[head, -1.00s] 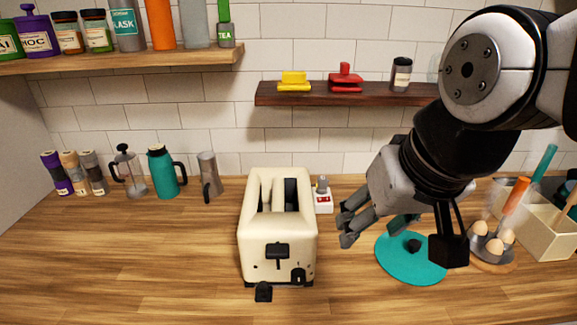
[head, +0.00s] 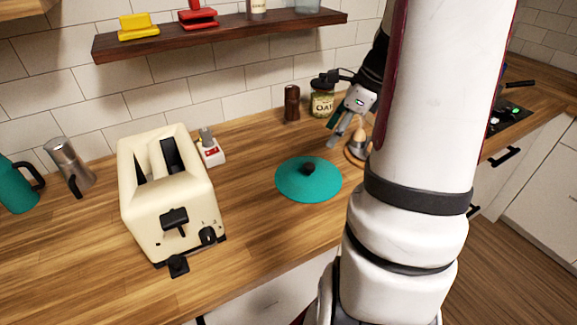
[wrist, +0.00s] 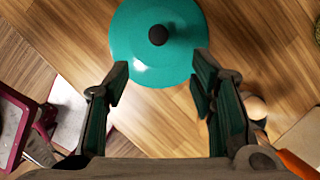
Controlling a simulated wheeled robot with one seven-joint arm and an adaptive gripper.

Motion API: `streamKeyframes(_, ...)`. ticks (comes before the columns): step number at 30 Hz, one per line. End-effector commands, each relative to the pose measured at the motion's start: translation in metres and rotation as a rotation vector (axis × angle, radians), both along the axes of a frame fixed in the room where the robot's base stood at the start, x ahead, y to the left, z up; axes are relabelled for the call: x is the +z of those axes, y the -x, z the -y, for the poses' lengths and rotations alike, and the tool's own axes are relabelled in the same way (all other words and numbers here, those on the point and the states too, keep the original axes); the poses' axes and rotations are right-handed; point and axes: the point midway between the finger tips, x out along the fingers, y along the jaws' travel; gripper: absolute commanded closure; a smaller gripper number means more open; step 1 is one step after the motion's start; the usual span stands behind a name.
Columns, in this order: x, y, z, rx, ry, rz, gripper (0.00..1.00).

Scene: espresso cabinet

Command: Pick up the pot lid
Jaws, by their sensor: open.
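The pot lid (head: 300,184) is a teal disc with a black knob (head: 309,169), lying flat on the wooden counter to the right of the toaster. The lid also shows in the wrist view (wrist: 130,50), beyond my fingertips, with its knob (wrist: 158,35) near the top middle. My gripper (head: 345,130) is up and to the right of the lid in the head view, with nothing in it. In the wrist view my gripper (wrist: 157,78) has its two fingers wide apart, and the near rim of the lid lies between their tips.
The cream toaster (head: 168,200) stands left of the lid. Behind are a pepper mill (head: 292,103) and a jar (head: 322,103). An egg holder (head: 355,149) with eggs sits close under my gripper.

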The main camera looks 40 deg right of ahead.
Motion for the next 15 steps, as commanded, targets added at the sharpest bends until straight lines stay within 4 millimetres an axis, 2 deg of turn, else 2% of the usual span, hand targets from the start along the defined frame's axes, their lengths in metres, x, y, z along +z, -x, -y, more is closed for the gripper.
streamKeyframes(9,-0.052,-0.017,-0.011,-0.005,-0.006,-0.004,0.49)
streamKeyframes(15,-0.073,-0.026,-0.016,-0.003,-0.003,-0.002,0.49)
